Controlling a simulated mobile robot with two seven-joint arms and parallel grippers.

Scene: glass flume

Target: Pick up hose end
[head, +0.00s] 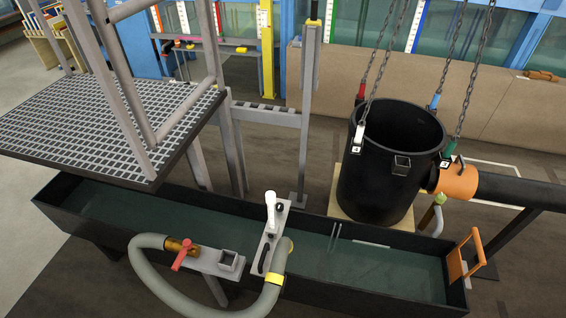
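A thick grey hose (152,284) loops in front of the long black water trough (385,245). One end joins a brass fitting with a red valve handle (182,255), beside a grey bracket. The other hose end (284,254) rises past a yellow band (274,279) to a slotted grey plate (265,250) over the trough. The plate partly covers this end, and I cannot tell whether they touch. A white-topped handle (270,208) stands upright on the plate. Neither of my grippers is in view.
A black bucket (362,185) hangs on chains behind the trough, beside an orange-collared black pipe (510,190). A grated platform (70,125) with grey rails overhangs the left. An orange handle frame (465,257) stands at the trough's right end. Dark floor lies in front.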

